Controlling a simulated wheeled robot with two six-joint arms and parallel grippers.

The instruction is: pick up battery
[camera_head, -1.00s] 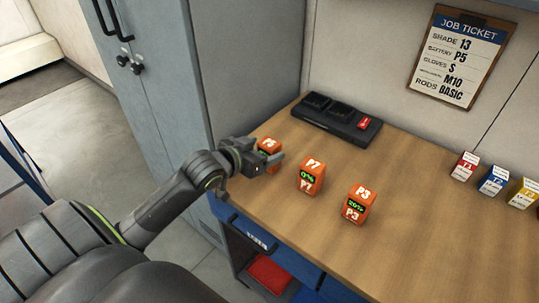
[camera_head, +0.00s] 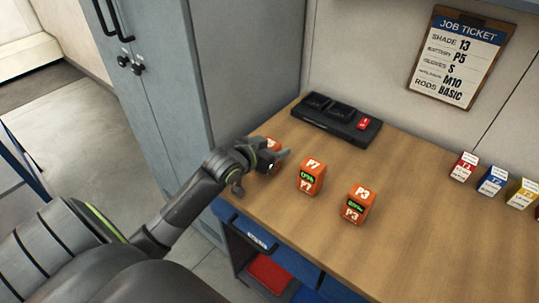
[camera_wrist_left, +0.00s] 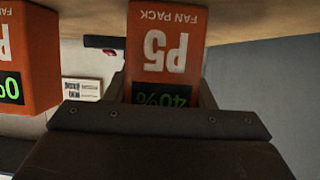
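The P5 battery is an orange block, mostly hidden behind my left gripper (camera_head: 271,161) in the head view, with its top corner (camera_head: 273,144) showing. In the left wrist view the P5 battery (camera_wrist_left: 165,45) appears upside down, with "FAN PACK", "P5" and a green 40% readout. It stands between the two dark fingers of my left gripper (camera_wrist_left: 162,92), very close to both; whether they press on it cannot be told. My right gripper is not in view. The wall job ticket (camera_head: 460,56) lists battery P5.
Orange batteries P7 (camera_head: 311,177) and P3 (camera_head: 358,204) stand to the right on the wooden bench (camera_head: 430,225). A black charger (camera_head: 337,119) lies behind. A grey cabinet (camera_head: 160,90) stands close on the left. Small coloured boxes (camera_head: 491,181) stand at the right.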

